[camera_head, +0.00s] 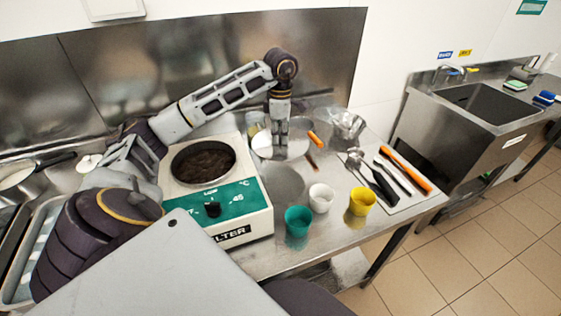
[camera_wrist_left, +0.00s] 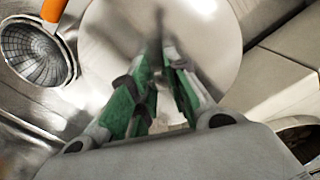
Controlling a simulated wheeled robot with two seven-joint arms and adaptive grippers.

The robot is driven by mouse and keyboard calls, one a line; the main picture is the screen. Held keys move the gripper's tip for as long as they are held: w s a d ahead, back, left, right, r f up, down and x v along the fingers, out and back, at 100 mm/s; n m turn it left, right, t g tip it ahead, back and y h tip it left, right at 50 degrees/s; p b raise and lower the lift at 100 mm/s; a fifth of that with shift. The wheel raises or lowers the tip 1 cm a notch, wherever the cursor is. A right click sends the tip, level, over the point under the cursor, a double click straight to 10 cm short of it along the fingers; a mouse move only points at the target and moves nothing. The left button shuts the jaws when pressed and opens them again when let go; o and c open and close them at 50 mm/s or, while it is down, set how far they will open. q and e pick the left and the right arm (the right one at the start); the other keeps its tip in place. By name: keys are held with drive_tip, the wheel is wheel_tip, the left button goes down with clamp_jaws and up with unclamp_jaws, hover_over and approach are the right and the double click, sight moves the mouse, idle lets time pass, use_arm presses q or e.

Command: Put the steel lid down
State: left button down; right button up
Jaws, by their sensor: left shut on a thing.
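The steel lid (camera_head: 298,149) is a round, shiny disc over the back of the steel table, to the right of the melter. My left gripper (camera_head: 281,151) reaches down onto it from above and is shut on it. In the left wrist view the lid (camera_wrist_left: 215,35) fills the upper middle as a pale disc, with the green-padded fingers (camera_wrist_left: 163,75) closed together over its centre. The fingers hide the grasped part. I cannot tell how far the lid is above the table. My right gripper is not in view.
The melter (camera_head: 257,213) with a dark-filled pan stands left of the lid. Teal (camera_head: 297,222), white (camera_head: 321,198) and yellow (camera_head: 361,202) cups stand in front. Bare table (camera_head: 285,184) shows between lid and cups.

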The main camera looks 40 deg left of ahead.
sight(281, 165)
use_arm(q)
drive_tip(key=shift+m, duration=1.3)
drive_tip(key=shift+f, duration=0.6)
wheel_tip(281, 165, down, 4)
drive_tip(key=shift+r+p, duration=0.1)
drive_tip(key=shift+p, duration=0.2)
drive_tip(key=shift+f, duration=2.45)
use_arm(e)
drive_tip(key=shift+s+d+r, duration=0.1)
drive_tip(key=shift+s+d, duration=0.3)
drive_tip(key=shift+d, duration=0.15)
